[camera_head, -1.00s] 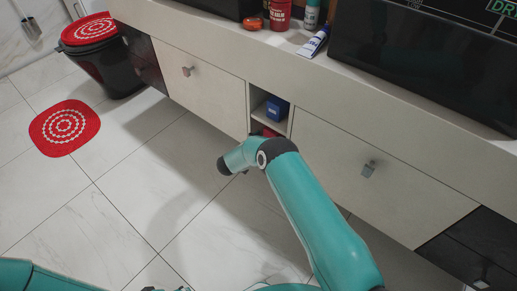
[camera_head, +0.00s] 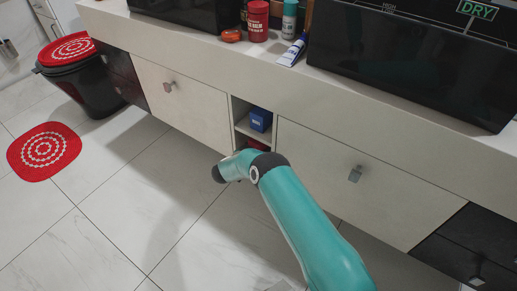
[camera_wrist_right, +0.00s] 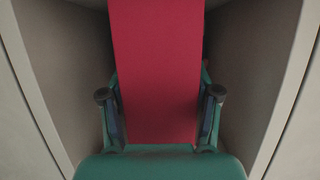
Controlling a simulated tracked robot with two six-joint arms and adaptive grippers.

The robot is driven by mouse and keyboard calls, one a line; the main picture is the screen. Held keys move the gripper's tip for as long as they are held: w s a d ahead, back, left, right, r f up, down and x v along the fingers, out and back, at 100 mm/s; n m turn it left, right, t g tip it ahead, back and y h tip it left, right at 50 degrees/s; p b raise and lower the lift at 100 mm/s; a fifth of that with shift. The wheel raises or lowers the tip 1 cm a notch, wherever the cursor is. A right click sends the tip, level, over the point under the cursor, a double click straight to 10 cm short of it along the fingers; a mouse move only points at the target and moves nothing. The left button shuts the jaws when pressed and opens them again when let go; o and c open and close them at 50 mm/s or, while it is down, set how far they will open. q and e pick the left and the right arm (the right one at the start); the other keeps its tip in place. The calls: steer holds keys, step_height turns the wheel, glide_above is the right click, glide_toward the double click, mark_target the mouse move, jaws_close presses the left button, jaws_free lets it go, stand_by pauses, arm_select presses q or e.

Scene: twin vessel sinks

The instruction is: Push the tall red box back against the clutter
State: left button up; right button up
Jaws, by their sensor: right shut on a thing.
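The tall red box (camera_wrist_right: 157,60) stands in the lower part of the open niche between the cabinet drawers. In the right wrist view it fills the middle, with dark niche walls on both sides. In the head view only a small red part (camera_head: 258,145) shows above my wrist. My right gripper (camera_wrist_right: 160,94) has one finger on each side of the box and is shut on it. In the head view my arm hides these fingers. No clutter behind the box can be seen. My left gripper is not in view.
A blue box (camera_head: 261,119) sits on the niche shelf above. Closed drawers with knobs (camera_head: 355,174) flank the niche. On the counter (camera_head: 200,55) are a red can (camera_head: 258,20), a tube (camera_head: 293,50) and black basins. A black bin (camera_head: 88,85) and red mat (camera_head: 44,151) are at left.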

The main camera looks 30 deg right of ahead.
steer(key=shift+c, duration=1.2)
steer(key=shift+d, duration=0.15)
steer(key=shift+w+d+f+b, duration=0.1)
steer(key=shift+w+d+b, duration=0.2)
steer(key=shift+d+b, duration=0.45)
steer(key=shift+w+d+r+b, duration=0.1)
steer(key=shift+w+d+b, duration=0.25)
steer(key=shift+d+b, duration=0.35)
steer(key=shift+w+d+f+b, duration=0.1)
steer(key=shift+w+d+b, duration=0.2)
steer(key=shift+d+b, duration=0.45)
steer(key=shift+w+d, duration=0.1)
steer(key=shift+d, duration=0.15)
steer(key=shift+r, duration=0.2)
steer(key=o, duration=1.3)
steer(key=shift+d, duration=0.1)
steer(key=shift+c, duration=0.2)
steer(key=shift+f, duration=0.1)
